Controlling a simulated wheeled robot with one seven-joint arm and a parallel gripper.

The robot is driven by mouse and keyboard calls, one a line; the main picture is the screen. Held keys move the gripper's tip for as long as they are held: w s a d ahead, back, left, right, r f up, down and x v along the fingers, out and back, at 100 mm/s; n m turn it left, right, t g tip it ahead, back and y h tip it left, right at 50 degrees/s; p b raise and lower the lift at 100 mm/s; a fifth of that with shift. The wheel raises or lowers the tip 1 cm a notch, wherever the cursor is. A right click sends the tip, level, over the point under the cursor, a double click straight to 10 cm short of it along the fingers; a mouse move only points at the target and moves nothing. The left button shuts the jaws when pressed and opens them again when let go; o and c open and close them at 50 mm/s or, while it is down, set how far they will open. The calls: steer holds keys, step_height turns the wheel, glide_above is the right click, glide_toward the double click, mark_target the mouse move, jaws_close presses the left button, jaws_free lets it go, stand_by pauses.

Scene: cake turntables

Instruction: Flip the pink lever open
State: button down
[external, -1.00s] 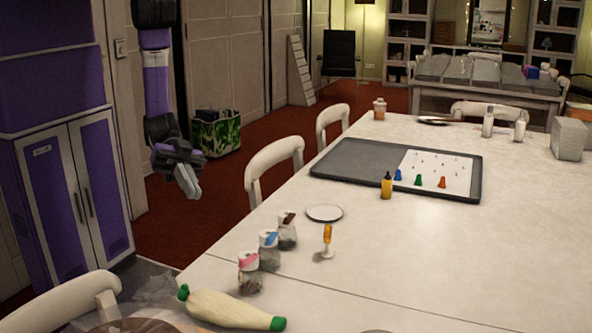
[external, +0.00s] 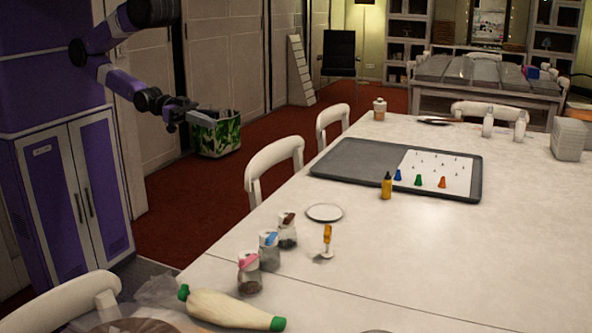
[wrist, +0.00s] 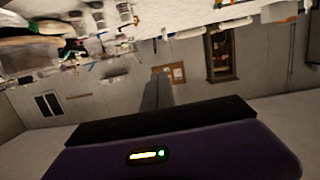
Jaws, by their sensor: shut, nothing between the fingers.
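The pink lever (external: 249,259) is on the lid of a clear jar (external: 250,281) near the table's front left edge. Its exact angle is too small to tell. A jar with a blue lever (external: 269,238) and one with a brown lever (external: 287,218) stand behind it in a row. My gripper (external: 201,119) is in the air left of the table, well apart from the jars, shut and empty. In the wrist view the scene is upside down, and small jars (wrist: 124,12) show at the top left; the pink lever cannot be made out there.
The white table (external: 370,270) fills the right side. A pale bottle with green ends (external: 232,309) lies in front of the jars. An orange-topped item (external: 327,236) and a plate (external: 324,212) are nearby. White chairs (external: 272,165) line the table's left edge.

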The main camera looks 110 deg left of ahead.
steer(key=s, duration=0.1)
steer(key=s+a+f+g+y, duration=0.1)
steer(key=shift+s+a+f+n, duration=0.2)
steer(key=shift+s+n, duration=0.1)
steer(key=shift+n, duration=0.1)
